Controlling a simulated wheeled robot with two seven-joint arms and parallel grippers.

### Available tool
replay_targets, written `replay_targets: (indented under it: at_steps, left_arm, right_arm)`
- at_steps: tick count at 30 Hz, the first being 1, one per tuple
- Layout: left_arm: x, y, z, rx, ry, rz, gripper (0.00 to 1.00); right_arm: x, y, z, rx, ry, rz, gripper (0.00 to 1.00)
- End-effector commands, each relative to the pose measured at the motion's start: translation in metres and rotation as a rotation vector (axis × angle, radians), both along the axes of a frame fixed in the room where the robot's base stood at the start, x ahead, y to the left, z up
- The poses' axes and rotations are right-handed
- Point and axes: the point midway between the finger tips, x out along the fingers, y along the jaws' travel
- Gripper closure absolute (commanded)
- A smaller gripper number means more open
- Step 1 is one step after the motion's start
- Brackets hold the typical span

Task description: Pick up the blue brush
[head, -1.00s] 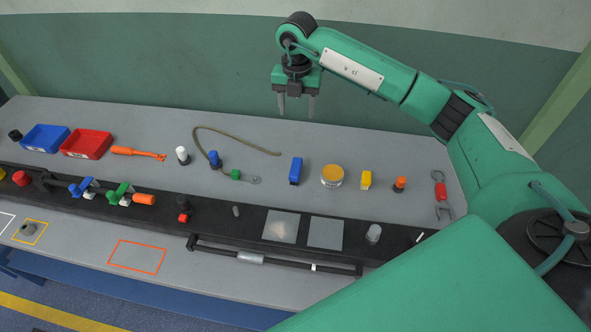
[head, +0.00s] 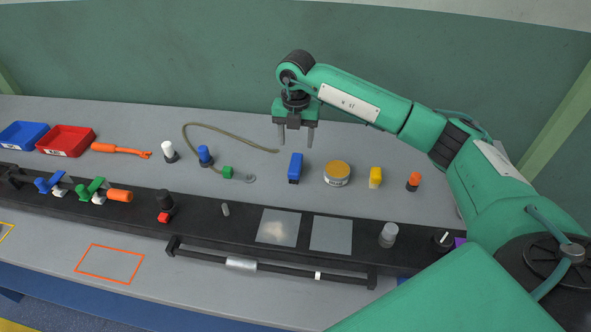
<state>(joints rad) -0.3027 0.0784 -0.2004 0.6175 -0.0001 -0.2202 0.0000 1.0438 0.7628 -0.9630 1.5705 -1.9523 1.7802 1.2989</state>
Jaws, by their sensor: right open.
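The blue brush (head: 295,168) appears to be the small upright blue block on the grey bench top, near the middle of the head view. Its bristles are too small to make out. My right gripper (head: 296,144) points down with its two fingers apart and nothing between them. The fingertips are just above and behind the brush in the picture, and a small gap shows between them and it. My left gripper is out of view.
A curved hose (head: 225,133) lies left. A dark rail (head: 340,255) with two plates runs in front. Trays (head: 66,141) stand far left.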

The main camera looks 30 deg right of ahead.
Motion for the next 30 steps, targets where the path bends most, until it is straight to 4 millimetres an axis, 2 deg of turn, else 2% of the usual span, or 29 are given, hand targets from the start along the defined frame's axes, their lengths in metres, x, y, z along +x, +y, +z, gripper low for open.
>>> replay_targets:
  at_steps: [3, 9, 16, 20, 24, 30]
  left_arm:
    - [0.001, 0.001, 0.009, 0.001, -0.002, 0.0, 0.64]
    - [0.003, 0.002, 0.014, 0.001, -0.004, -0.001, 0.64]
    - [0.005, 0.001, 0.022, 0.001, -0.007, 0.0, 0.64]
    - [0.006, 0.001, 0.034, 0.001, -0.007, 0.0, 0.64]
    - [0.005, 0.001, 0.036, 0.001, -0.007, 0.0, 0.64]
    - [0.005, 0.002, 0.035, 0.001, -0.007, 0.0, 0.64]
  right_arm:
    - [-0.001, 0.0, -0.023, 0.0, 0.005, 0.0, 0.44]
    - [0.0, 0.0, -0.053, 0.0, 0.003, 0.001, 0.44]
    - [0.001, 0.0, -0.069, 0.0, 0.004, 0.001, 0.44]
    - [0.004, -0.001, -0.089, 0.0, 0.005, -0.001, 0.44]
    - [0.005, -0.001, -0.107, 0.0, 0.003, 0.001, 0.44]
    - [0.005, -0.001, -0.113, 0.001, 0.001, 0.002, 0.44]
